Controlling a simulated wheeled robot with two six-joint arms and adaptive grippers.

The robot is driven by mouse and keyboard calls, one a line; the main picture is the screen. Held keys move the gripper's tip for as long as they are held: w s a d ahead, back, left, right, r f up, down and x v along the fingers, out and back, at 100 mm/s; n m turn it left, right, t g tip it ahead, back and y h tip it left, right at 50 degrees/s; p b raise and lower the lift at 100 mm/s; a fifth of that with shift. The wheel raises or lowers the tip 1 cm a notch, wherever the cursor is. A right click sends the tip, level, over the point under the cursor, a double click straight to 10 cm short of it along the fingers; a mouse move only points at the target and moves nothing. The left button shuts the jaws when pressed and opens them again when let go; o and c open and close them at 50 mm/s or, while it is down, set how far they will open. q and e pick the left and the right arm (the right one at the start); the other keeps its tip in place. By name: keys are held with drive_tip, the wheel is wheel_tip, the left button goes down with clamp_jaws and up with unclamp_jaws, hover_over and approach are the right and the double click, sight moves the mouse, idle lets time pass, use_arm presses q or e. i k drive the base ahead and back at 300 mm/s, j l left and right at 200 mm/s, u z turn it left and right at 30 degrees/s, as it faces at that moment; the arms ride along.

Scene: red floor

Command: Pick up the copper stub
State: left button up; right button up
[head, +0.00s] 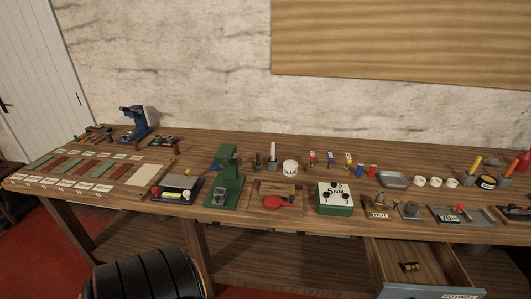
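A small brass- or copper-coloured piece (409,266) lies in the open drawer (428,293) under the right part of the workbench. It is too small to tell surely whether it is the copper stub. No other clearly copper-coloured stub can be made out on the bench. Neither of my grippers is in the head view.
The long wooden workbench (230,229) is crowded with small items. A green press (224,180), a green-and-white box (335,198) and a grey dish (393,179) stand on it. A black ribbed round object (145,274) is at the lower left. The drawer juts out frontward.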

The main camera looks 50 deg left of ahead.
sight(135, 142)
drive_tip(key=u, duration=2)
